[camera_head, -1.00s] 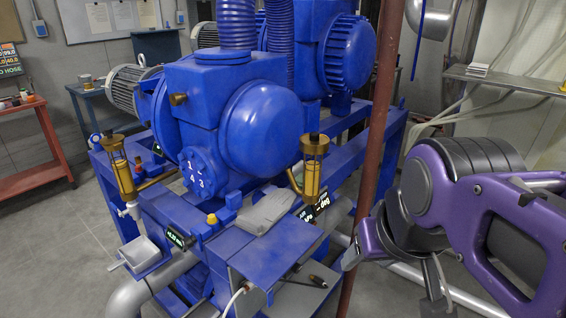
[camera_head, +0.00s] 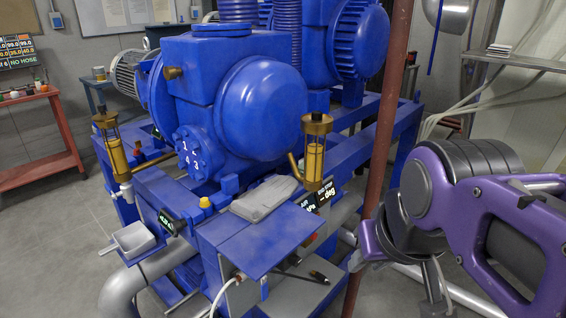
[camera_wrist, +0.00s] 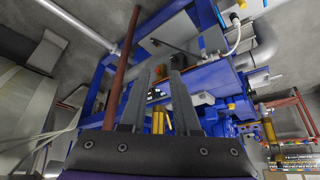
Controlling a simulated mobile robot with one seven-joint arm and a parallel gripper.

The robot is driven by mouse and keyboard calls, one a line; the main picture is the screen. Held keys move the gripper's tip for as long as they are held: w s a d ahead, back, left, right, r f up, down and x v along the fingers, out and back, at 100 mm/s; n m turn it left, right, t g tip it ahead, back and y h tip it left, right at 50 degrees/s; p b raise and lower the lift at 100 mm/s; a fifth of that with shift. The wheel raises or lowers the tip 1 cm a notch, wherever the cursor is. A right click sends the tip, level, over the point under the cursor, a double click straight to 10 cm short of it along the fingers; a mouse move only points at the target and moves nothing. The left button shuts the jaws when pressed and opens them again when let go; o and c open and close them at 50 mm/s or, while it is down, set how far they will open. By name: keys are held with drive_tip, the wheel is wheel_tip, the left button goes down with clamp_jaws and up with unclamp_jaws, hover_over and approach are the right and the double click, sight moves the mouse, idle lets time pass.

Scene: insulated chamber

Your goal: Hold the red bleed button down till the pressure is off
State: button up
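No red bleed button can be made out with certainty. A small reddish spot (camera_head: 311,238) shows below the right-hand display (camera_head: 313,200) on the blue pump stand, too small to identify. The display's text is only partly readable, so I cannot tell the pressure. A smaller dark display (camera_head: 167,223) sits at the front left. My gripper (camera_head: 436,290) is to the right of the stand, beyond the brown-red pole, and touches nothing visible. In the wrist view its two grey fingers (camera_wrist: 157,80) stand apart and empty, with the stand beyond them.
The brown-red vertical pole (camera_head: 376,150) stands between my arm and the blue pump (camera_head: 262,105). A blue plate (camera_head: 250,242) juts out in front. Brass-topped oilers (camera_head: 315,155) rise from the stand. A metal shelf (camera_head: 520,60) is at the right. Floor is open at the left.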

clamp_jaws()
idle(1.4)
